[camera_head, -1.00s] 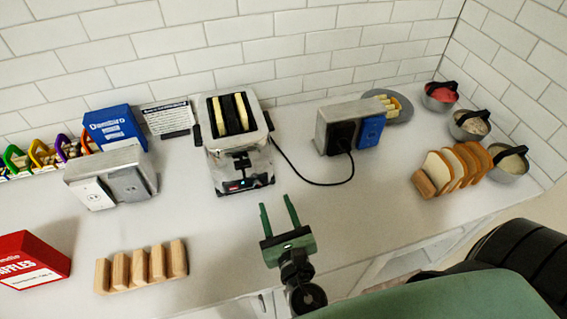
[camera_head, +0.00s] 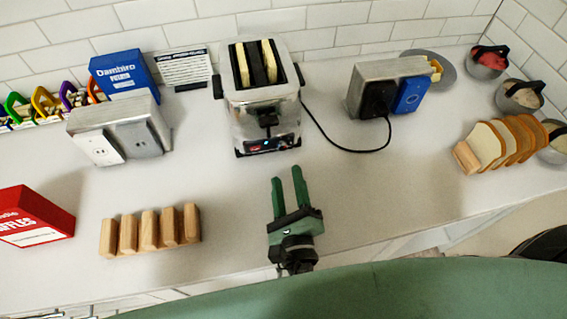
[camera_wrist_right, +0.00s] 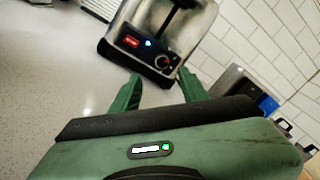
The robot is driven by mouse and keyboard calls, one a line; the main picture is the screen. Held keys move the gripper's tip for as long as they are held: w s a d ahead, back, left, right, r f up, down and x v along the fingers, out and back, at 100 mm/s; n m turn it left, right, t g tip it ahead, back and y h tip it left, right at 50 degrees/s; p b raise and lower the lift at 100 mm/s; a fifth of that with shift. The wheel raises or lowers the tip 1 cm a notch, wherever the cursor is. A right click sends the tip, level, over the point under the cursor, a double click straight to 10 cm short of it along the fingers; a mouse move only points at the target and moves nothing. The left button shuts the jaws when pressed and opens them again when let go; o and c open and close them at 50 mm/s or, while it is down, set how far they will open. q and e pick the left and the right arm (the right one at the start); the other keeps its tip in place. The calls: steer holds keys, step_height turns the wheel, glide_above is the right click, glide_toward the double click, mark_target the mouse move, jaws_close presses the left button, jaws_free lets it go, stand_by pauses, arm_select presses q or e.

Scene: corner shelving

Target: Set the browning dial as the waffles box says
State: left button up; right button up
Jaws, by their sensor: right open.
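The silver toaster (camera_head: 266,105) stands at the back middle of the counter with two bread slices in its slots. In the right wrist view the toaster's front (camera_wrist_right: 160,35) shows a round dial (camera_wrist_right: 162,62), a blue light and a red label; the dial's setting is too small to read. The red waffles box (camera_head: 35,217) lies at the left; its small print is unreadable. My right gripper (camera_head: 288,183) is open and empty, in front of the toaster and apart from it. It also shows in the right wrist view (camera_wrist_right: 160,88). My left gripper is not in view.
An empty wooden rack (camera_head: 150,230) stands at the front left. Left of the toaster are a socket block (camera_head: 120,130), a blue box (camera_head: 124,75) and a printed card (camera_head: 184,68). Right are another socket block (camera_head: 385,90) with the black cord, sliced bread (camera_head: 500,143) and bowls (camera_head: 520,97).

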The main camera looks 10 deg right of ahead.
mark_target(282, 149)
steer(key=w, duration=0.6)
steer(key=shift+w+d+r, duration=0.2)
steer(key=shift+d, duration=0.1)
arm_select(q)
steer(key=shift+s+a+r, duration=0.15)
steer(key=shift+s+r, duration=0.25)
arm_select(e)
steer(key=shift+w, duration=0.35)
jaws_close()
